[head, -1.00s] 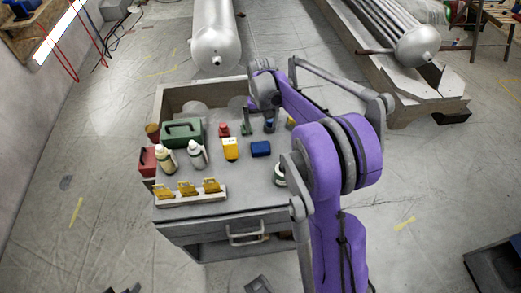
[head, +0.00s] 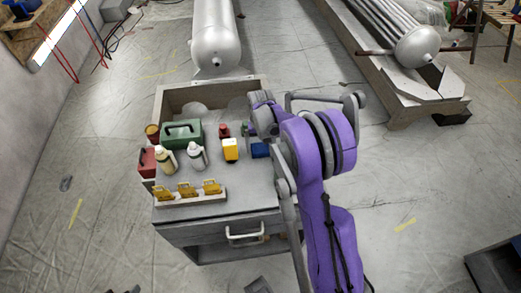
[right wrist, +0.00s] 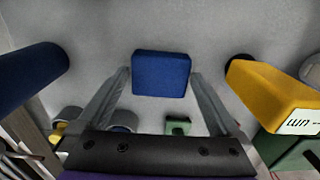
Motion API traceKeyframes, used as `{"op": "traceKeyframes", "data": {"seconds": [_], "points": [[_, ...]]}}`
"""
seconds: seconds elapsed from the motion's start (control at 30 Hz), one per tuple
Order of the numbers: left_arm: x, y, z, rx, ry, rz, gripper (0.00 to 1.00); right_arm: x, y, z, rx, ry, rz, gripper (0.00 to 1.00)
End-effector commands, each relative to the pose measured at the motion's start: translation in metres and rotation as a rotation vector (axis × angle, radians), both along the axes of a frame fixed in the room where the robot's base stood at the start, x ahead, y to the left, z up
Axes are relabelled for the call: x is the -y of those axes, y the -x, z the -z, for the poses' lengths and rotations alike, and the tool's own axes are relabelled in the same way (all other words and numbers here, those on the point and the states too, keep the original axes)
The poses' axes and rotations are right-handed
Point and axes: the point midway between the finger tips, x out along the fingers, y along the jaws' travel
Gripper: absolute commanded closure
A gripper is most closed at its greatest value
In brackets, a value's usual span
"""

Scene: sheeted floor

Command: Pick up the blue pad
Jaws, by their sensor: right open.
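The blue pad (head: 260,150) lies on the grey cart top, partly hidden by my right arm in the head view. In the right wrist view the blue pad (right wrist: 161,74) shows whole, as a rounded block between and beyond my finger tips. My right gripper (right wrist: 160,82) is open and empty, with one finger on each side of the pad. I cannot tell how high above the pad the fingers are. In the head view my right wrist hides the fingers. My left gripper is not in view.
A yellow block (head: 231,149) stands just left of the pad, and also shows in the right wrist view (right wrist: 275,95). Two bottles (head: 197,156), a green toolbox (head: 183,133) and a rack with yellow pieces (head: 188,192) are further left. The cart's front right top is clear.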

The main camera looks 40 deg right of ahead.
Motion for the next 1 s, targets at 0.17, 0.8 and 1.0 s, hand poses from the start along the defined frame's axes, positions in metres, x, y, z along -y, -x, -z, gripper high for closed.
{"op": "traceKeyframes", "data": {"seconds": [0.17,0.8,1.0], "points": [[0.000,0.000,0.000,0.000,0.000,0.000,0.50,0.000,0.000,0.000,0.000,0.000,0.000,0.16],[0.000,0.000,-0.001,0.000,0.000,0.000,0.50,0.000,0.000,-0.013,0.000,0.000,0.000,0.68],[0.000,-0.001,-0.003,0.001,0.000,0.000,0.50,0.000,0.000,-0.053,0.000,0.000,0.000,0.68]]}}
